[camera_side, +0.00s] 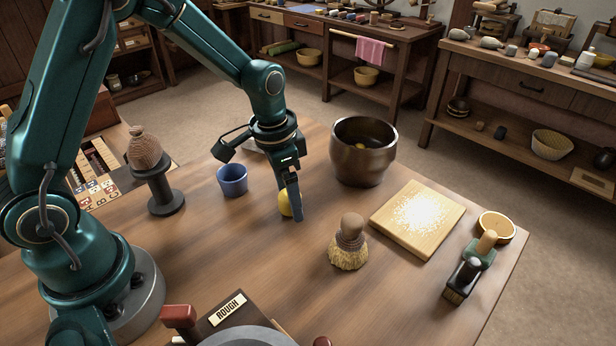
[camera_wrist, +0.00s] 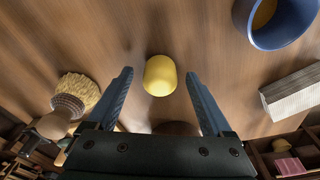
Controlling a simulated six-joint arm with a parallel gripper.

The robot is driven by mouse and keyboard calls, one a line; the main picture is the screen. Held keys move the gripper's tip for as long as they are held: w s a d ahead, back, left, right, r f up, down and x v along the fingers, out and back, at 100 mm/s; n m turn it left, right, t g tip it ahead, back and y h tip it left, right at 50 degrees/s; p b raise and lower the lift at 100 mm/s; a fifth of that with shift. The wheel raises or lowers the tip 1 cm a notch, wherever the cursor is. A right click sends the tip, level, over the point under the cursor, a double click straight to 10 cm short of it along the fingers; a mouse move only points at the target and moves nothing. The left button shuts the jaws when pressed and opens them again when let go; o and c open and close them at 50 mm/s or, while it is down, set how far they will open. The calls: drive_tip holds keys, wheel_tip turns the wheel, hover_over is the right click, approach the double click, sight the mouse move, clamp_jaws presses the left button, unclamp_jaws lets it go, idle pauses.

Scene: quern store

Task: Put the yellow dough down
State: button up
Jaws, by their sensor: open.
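The yellow dough (camera_side: 284,204) is a small rounded lump on the wooden table (camera_side: 300,285), partly hidden behind a finger of my gripper (camera_side: 291,200) in the side view. In the wrist view the dough (camera_wrist: 160,75) lies between and slightly beyond the two blue fingertips of my gripper (camera_wrist: 158,78). There is a clear gap on each side of it. My gripper is open and holds nothing. The dough appears to rest on the table top.
A blue cup (camera_side: 232,180) stands left of my gripper. A dark metal bowl (camera_side: 363,152) stands behind it. A round brush (camera_side: 349,245) and a floured board (camera_side: 418,217) are to the right. Bare table lies in front of my gripper.

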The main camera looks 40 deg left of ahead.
clamp_jaws()
